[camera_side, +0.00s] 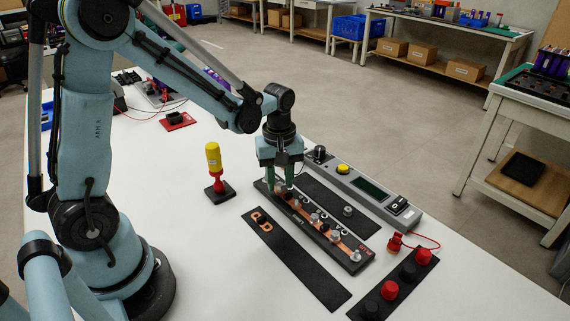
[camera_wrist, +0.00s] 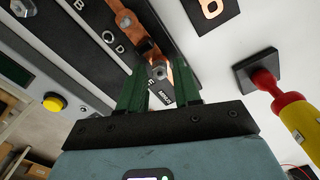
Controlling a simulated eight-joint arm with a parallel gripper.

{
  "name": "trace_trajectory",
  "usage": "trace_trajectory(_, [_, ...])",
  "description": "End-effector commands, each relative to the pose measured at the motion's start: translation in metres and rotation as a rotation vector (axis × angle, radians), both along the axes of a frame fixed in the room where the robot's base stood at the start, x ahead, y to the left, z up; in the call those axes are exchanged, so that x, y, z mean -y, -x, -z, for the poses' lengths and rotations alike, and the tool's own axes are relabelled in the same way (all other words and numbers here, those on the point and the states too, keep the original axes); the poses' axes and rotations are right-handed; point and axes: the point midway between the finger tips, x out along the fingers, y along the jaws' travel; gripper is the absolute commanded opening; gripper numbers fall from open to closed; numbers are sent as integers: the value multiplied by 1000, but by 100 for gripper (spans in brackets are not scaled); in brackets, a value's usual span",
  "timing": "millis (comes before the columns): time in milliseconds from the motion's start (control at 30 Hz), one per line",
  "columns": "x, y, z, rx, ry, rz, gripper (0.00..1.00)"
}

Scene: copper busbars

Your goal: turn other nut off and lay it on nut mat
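My gripper (camera_side: 283,180) points down over the far end of the black busbar block (camera_side: 354,266). In the wrist view its green fingers (camera_wrist: 160,82) stand apart on either side of a small grey metal nut or stud (camera_wrist: 158,72) at the end of the block. A gap shows beside it, so the fingers look open. In the side view the fingers hide this end. A nut (camera_side: 347,210) lies on the dark mat (camera_side: 318,192) behind the block, and it also shows in the wrist view (camera_wrist: 24,8). Copper bars (camera_side: 334,238) and several fasteners sit along the block.
A grey console (camera_side: 365,189) with a yellow button (camera_side: 343,169) stands behind the mat. A yellow-handled tool (camera_side: 213,158) stands upright in a black base at left. Red and black caps (camera_side: 390,289) stand at right.

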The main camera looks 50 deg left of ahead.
Motion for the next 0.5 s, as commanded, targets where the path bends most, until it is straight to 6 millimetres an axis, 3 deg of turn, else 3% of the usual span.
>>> trace_trajectory(133, [0, 0, 0, 0, 0, 0, 30])
trace_trajectory(333, [0, 0, 0, 0, 0, 0, 0])
trace_trajectory(500, [0, 0, 0, 0, 0, -4, 0])
